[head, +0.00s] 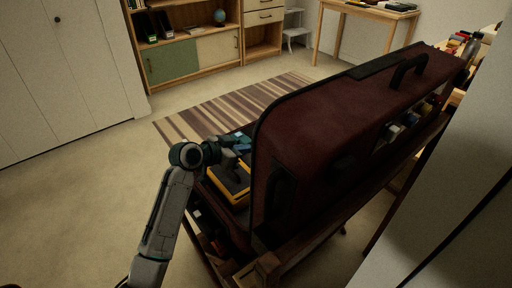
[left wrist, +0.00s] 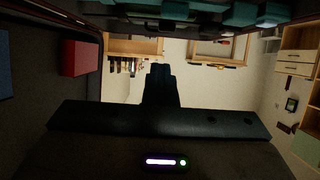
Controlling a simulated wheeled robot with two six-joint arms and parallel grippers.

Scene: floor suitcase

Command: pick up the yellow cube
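No yellow cube can be made out for certain in either view. In the head view, a black item with yellow edges (head: 231,183) lies in the open dark red suitcase (head: 335,115), beside and below my left gripper (head: 243,144). The raised lid hides much of the inside. In the left wrist view, my left gripper's dark fingers (left wrist: 161,85) sit together at the middle of their bar, with nothing visible between them. A red block (left wrist: 80,58) and part of a blue block (left wrist: 4,75) show at the left. My right gripper is in neither view.
The suitcase rests on a dark wooden stand (head: 270,265). A striped rug (head: 205,112) lies behind it. A shelf unit (head: 195,55) and a wooden table (head: 365,12) stand farther back. The carpet left of my arm is clear.

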